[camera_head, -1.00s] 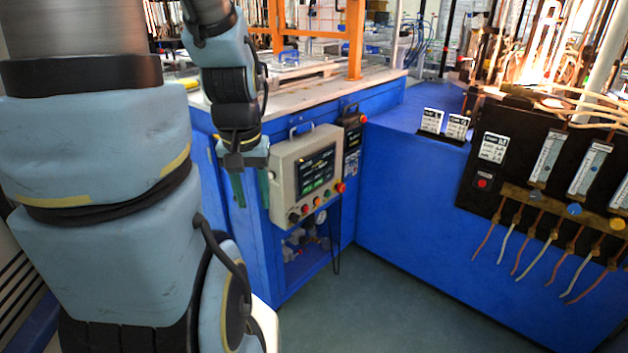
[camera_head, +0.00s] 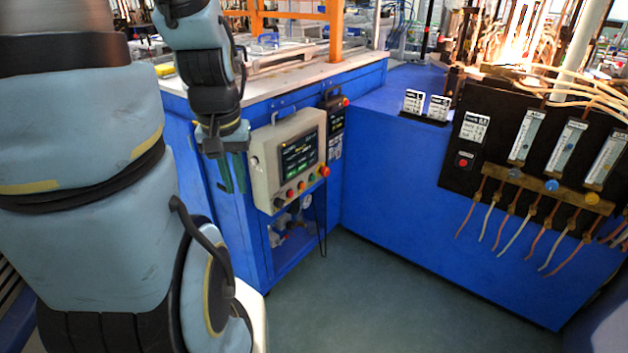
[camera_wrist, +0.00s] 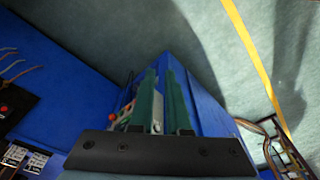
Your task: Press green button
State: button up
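The beige control box (camera_head: 264,165) with a lit screen hangs on the front of the blue bench. A row of small knobs and buttons runs along its lower edge, with what looks like the green button (camera_head: 313,179) beside the red one at its right end. My gripper (camera_head: 232,190) has two green fingers pointing down, just left of the box and apart from the buttons. A gap shows between the fingers and nothing is held. In the wrist view my gripper (camera_wrist: 161,72) partly covers the box; a red button (camera_wrist: 112,117) shows, but the green button cannot be made out.
A dark panel with a red button (camera_head: 464,161), gauges and hoses stands on the right. A black switch box (camera_head: 336,122) is behind the control box. Small label cards (camera_head: 426,104) stand on the blue bench. The floor (camera_head: 370,285) in front is clear.

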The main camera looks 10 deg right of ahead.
grip_shut()
dwell(1.3)
